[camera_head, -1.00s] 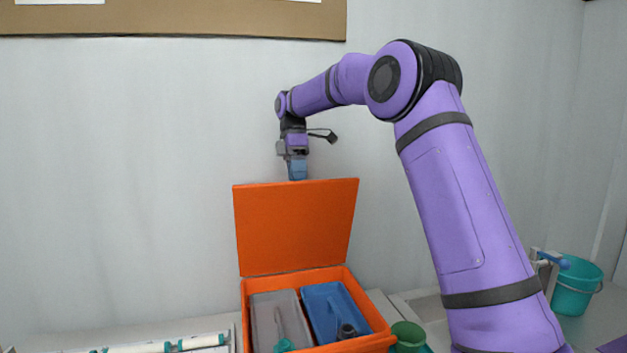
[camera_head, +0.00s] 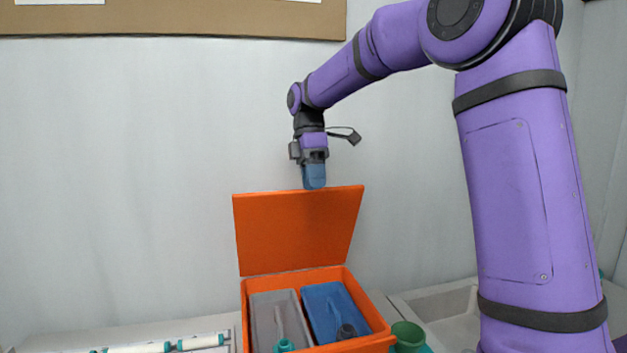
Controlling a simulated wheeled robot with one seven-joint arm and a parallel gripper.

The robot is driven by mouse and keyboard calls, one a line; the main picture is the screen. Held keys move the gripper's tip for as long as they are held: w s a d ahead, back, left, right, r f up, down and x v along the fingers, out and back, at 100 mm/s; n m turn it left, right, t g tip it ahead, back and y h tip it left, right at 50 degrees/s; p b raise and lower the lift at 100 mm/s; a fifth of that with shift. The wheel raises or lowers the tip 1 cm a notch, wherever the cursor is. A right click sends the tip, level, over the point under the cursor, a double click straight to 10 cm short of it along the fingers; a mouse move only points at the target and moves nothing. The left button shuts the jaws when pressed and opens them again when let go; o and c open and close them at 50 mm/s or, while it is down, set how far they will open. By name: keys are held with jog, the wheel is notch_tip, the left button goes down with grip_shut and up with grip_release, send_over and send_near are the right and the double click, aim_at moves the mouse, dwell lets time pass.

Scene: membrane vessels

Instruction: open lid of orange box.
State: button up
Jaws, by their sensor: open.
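The orange box (camera_head: 376,341) stands on the counter in the lower middle of the head view. Its orange lid (camera_head: 298,232) is raised, standing up at the back and leaning backward. My gripper (camera_head: 314,184) points down at the lid's top edge, right of its middle. Its blue fingertips overlap the edge in the picture; I cannot tell whether they touch it. The gap between the fingers is hard to see from this side.
Inside the box are a grey tray (camera_head: 262,312) and a blue tray (camera_head: 326,300), each with a tool in it. A green cup (camera_head: 407,334) stands right of the box. A rack with white tubes (camera_head: 200,342) lies to the left. A brown board (camera_head: 180,20) hangs on the wall.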

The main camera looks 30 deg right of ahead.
jog(key=shift+w+t, duration=0.1)
jog(key=shift+t, duration=0.3)
jog(key=c, duration=0.7)
jog(key=shift+w+r+t+y, duration=0.1)
jog(key=shift+r+t+y, duration=0.05)
jog(key=shift+t+y, duration=0.3)
grip_shut()
jog(key=w+r+m+t+y, duration=0.1)
jog(key=w+r+t+y, duration=0.2)
jog(key=t, duration=0.5)
jog(key=shift+h, duration=0.75)
jog(key=x, duration=0.8)
jog(key=shift+w, duration=0.5)
